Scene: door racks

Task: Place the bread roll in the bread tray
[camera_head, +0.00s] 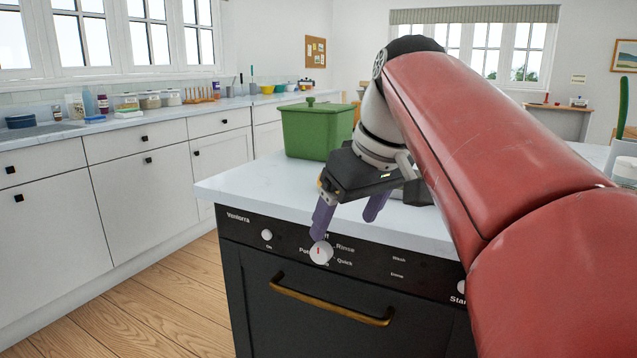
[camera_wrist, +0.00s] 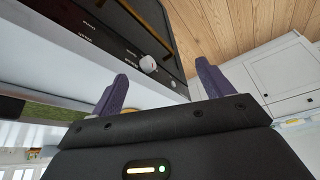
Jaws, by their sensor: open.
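My gripper (camera_head: 348,216) has its two purple fingers apart, pointing down over the front edge of the white counter. I cannot make out a bread roll for certain. A small tan patch shows at the upper edge of the gripper body in the wrist view, too little to identify. No bread tray can be clearly made out. My red arm and gripper hide much of the countertop on the right.
A lidded green box (camera_head: 315,132) stands on the white counter (camera_head: 262,186), left of my gripper. Below is a black appliance with a white knob (camera_head: 321,252) and brass handle (camera_head: 330,304). Wooden floor (camera_head: 160,310) lies open at left, before white cabinets (camera_head: 140,195).

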